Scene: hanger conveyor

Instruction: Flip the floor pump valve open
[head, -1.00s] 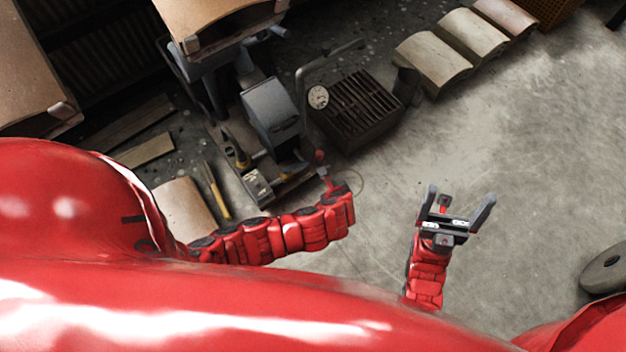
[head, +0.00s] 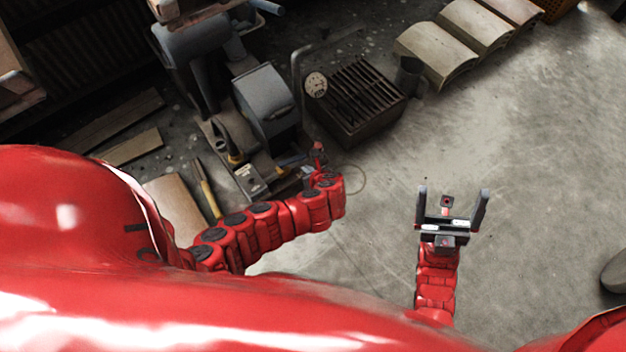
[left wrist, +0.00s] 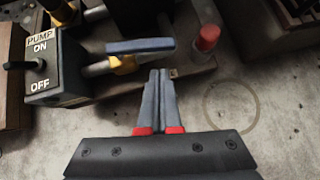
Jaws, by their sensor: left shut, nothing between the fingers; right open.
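The valve has a blue lever (left wrist: 140,46) on a yellow body (left wrist: 123,64), seen in the left wrist view. The lever lies roughly level across that picture. The lever also shows small in the head view (head: 291,160). My left gripper (left wrist: 160,72) is shut and empty, its fingertips just below the lever's right part in the wrist view; I cannot tell whether they touch it. In the head view my left gripper (head: 307,170) is small and partly hidden by its wrist.
A pump switch box (left wrist: 58,68) marked ON and OFF stands left of the valve. A red knob (left wrist: 207,37) stands to its right. A slatted dark crate (head: 360,98) is beyond. The floor at right is mostly clear.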

